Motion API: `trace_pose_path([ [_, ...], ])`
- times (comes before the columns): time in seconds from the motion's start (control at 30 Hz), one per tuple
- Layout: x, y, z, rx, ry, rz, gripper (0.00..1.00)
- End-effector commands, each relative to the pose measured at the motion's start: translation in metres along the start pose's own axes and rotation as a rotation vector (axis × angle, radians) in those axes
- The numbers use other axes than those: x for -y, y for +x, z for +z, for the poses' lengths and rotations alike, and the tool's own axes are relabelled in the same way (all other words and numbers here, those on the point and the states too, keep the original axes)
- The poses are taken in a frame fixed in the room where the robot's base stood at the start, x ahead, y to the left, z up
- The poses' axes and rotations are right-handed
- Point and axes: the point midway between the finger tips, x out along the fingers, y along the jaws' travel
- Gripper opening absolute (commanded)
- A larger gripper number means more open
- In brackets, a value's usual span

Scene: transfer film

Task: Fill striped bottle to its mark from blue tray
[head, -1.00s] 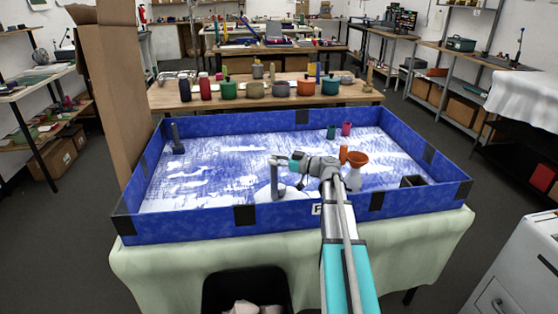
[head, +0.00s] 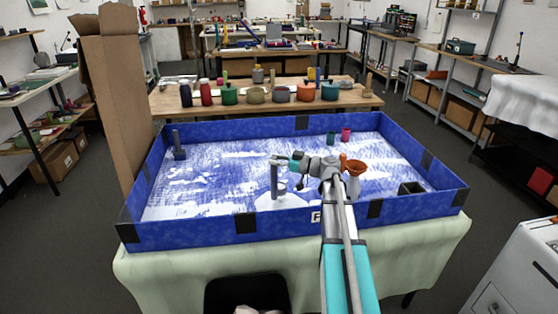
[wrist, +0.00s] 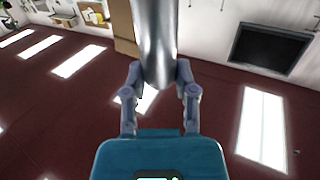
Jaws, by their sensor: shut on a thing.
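The blue tray (head: 270,223) has tall blue walls with dark patches and a floor streaked blue and white. My gripper (head: 279,162) is over its front middle, shut on a grey cylindrical thing (head: 274,182) that hangs upright. I cannot make out stripes or a mark.
A grey post on a base (head: 178,145) stands in the tray's left part. A teal cup (head: 331,136), a magenta cup (head: 346,133) and a dark box (head: 411,187) are in its right part. A tall cardboard piece (head: 108,100) rises at the left.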

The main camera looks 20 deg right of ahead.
Motion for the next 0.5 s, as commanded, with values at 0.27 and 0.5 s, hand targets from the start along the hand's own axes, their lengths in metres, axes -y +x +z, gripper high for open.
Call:
trace_pose_path([
  [0.27, 0.0, 0.0, -0.024, 0.0, 0.0, 0.0, 0.0],
  [0.5, 0.0, 0.0, -0.041, 0.0, 0.0, 0.0, 0.0],
])
